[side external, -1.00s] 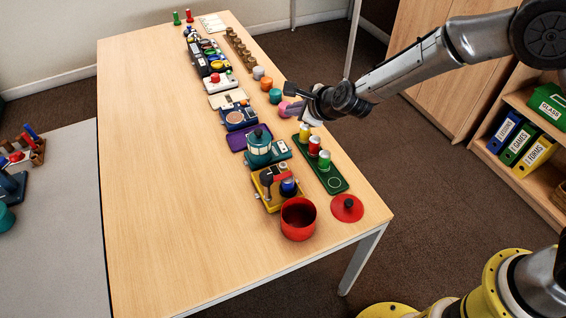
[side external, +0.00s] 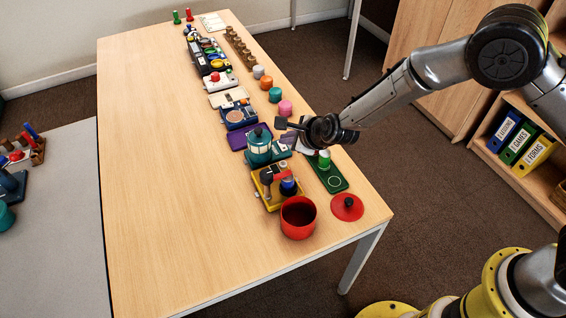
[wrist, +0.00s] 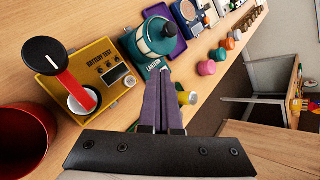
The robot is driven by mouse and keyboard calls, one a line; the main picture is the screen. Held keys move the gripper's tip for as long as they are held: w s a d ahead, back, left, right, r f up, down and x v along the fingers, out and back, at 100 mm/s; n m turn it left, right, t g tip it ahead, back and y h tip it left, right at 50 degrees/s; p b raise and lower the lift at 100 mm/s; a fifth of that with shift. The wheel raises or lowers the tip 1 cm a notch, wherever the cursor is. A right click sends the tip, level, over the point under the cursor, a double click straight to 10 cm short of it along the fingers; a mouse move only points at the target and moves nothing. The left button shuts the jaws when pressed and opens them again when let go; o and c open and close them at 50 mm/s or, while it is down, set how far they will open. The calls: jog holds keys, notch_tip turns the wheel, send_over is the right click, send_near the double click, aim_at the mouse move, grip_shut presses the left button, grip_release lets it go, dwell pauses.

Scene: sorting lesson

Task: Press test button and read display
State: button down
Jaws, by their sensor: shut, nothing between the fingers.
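The yellow box marked BATTERY TEST (wrist: 88,62) lies left of my fingers in the wrist view. It has small dark panels and a pale round knob (wrist: 130,81) at its right edge; I cannot read any display. A red lever with a black knob (wrist: 45,55) rises over it and hides part of it. In the side external view the yellow box (side external: 268,196) sits near the table's near end, behind the red pot. My gripper (wrist: 160,84) is shut and empty, fingers together, above and to the right of the box, apart from it.
A teal lantern (wrist: 155,38) on a teal base stands just beyond the yellow box. A green tray (side external: 334,184) with a green can (side external: 324,158) lies right of it. An open red pot (side external: 298,218) and red lid (side external: 347,207) are near. The table's left side is bare.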

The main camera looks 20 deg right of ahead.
send_over(287, 168)
jog(key=shift+f, duration=3.2)
jog(key=shift+f, duration=0.15)
jog(key=shift+f, duration=0.25)
jog(key=shift+f, duration=0.5)
jog(key=shift+r, duration=0.1)
dwell(0.3)
jog(key=shift+r, duration=0.8)
jog(key=shift+r, duration=2.5)
